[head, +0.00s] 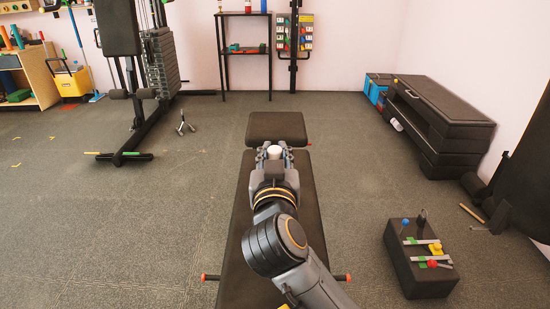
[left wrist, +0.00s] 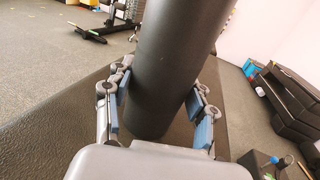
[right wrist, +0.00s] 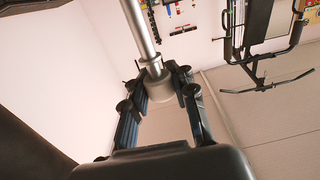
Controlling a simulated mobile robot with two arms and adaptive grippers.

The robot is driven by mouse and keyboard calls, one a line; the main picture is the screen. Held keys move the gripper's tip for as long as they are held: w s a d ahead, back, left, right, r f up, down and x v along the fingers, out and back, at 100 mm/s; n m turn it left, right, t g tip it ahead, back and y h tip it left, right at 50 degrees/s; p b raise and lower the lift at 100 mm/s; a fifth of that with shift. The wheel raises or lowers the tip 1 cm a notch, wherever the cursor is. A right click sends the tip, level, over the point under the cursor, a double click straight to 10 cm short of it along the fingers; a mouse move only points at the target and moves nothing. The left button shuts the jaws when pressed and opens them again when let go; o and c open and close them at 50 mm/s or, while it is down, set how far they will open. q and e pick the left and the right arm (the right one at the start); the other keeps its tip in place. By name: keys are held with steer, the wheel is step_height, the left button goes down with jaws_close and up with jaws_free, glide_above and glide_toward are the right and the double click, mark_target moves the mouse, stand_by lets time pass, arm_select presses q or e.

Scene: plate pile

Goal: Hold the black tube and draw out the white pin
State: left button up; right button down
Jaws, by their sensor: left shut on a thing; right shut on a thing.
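The black tube (left wrist: 172,65) fills the middle of the left wrist view, tilted, its lower end above a black padded surface. My left gripper (left wrist: 160,118) is shut on it, with blue pads on both sides. In the right wrist view, my right gripper (right wrist: 163,88) is shut on the pale grey-white end of a pin (right wrist: 158,86). A silvery rod (right wrist: 140,28) runs from that end to the top edge. In the head view my right gripper (head: 273,158) is above the bench, around a white round end (head: 274,153). My arm hides the tube there.
The black padded bench (head: 236,270) lies under my arm. A black box with small coloured parts (head: 420,275) stands on the floor at right. Stacked black steps (head: 440,110) and a weight machine (head: 135,75) stand farther back.

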stand_by(0.3)
arm_select(q)
steer(key=o, duration=1.7)
